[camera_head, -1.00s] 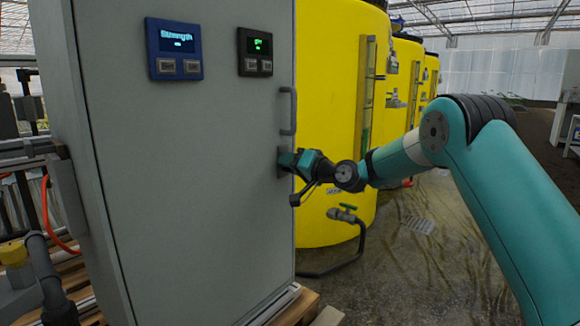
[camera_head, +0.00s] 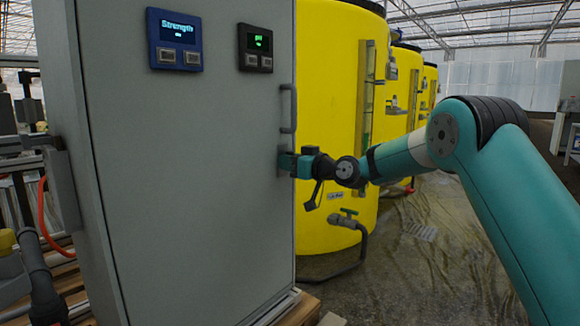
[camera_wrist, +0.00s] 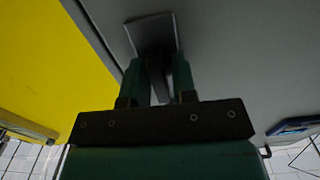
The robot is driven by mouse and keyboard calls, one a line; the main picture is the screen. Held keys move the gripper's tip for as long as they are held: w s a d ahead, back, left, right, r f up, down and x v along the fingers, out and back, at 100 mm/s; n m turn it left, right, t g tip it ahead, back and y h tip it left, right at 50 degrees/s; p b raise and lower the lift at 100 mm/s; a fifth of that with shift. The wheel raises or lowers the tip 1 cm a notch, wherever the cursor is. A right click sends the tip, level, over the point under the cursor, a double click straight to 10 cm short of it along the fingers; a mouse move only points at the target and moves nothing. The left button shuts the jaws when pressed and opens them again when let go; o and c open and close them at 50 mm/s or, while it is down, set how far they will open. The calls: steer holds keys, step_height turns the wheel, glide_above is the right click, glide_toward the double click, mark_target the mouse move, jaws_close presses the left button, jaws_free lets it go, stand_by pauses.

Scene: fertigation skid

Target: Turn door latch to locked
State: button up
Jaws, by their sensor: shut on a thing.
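The grey cabinet door (camera_head: 200,170) fills the left half of the head view. Its latch sits at the door's right edge, below the vertical handle (camera_head: 288,108), and is mostly hidden there by my gripper (camera_head: 284,163). In the wrist view, the latch's dark lever (camera_wrist: 157,72) stands between the two green fingers of my gripper (camera_wrist: 158,75). The fingers are shut on it. The latch's grey base plate (camera_wrist: 149,32) lies against the door just beyond the fingertips and looks tilted in that view.
Two small displays, one blue (camera_head: 174,40) and one black (camera_head: 255,48), are on the upper door. Yellow tanks (camera_head: 328,90) stand behind and to the right. The floor at right is open.

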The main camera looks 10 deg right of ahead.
stand_by(0.4)
steer(key=o, duration=0.7)
steer(key=shift+d, duration=0.1)
steer(key=p+v, duration=0.4)
steer(key=v, duration=1.3)
steer(key=shift+s+d, duration=0.1)
steer(key=shift+s, duration=0.05)
